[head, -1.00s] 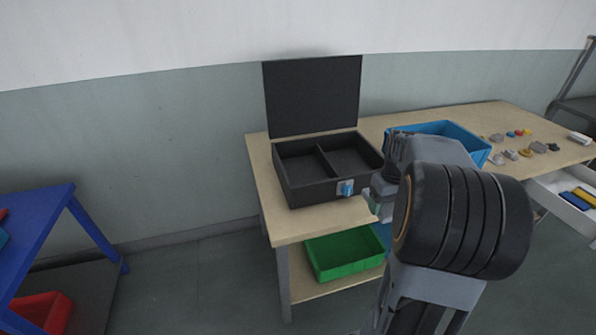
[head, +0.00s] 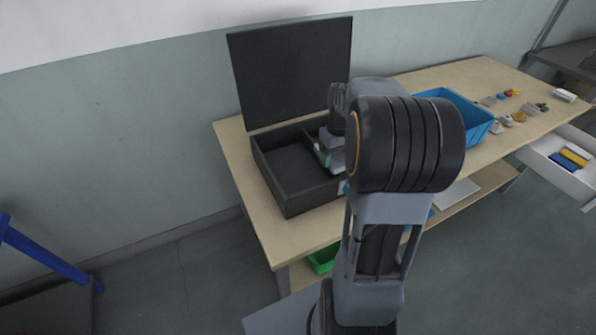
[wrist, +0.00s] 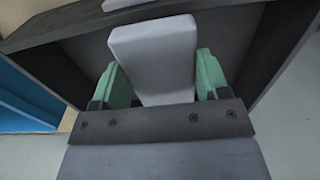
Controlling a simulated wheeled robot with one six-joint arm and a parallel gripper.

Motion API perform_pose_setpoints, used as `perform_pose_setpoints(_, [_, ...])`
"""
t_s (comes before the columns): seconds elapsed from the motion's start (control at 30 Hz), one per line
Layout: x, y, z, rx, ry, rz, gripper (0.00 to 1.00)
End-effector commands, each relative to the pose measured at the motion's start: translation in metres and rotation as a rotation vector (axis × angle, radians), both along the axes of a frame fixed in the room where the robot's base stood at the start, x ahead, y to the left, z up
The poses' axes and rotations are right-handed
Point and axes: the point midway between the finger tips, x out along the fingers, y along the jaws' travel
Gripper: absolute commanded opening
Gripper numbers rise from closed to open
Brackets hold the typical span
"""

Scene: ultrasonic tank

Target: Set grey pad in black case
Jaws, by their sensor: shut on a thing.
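The black case (head: 297,207) stands on the wooden table with its lid (head: 290,72) raised at the back. A divider splits it into two compartments; the left one (head: 287,167) looks empty. My gripper (head: 325,155) is over the right compartment, and my arm hides much of that side. In the wrist view my gripper (wrist: 155,78) has its green fingers shut on the grey pad (wrist: 152,50), a light grey block. Dark case walls (wrist: 55,45) surround the pad there. I cannot tell whether the pad touches the case floor.
A blue bin (head: 470,115) stands right of the case. Several small items (head: 507,118) lie farther right, beside an open white drawer (head: 550,168). A green bin (head: 322,260) is on the lower shelf. A blue frame (head: 40,250) stands at left.

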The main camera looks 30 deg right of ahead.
Motion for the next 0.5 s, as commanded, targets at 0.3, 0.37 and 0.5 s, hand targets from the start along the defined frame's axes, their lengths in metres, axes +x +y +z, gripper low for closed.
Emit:
perform_pose_setpoints(0.3, [0.043,0.052,-0.045,0.002,0.006,0.002,0.47])
perform_pose_setpoints(0.37, [0.048,0.057,-0.053,0.001,0.004,-0.001,0.47])
perform_pose_setpoints(0.5, [0.055,0.064,-0.066,0.001,0.002,-0.003,0.47])
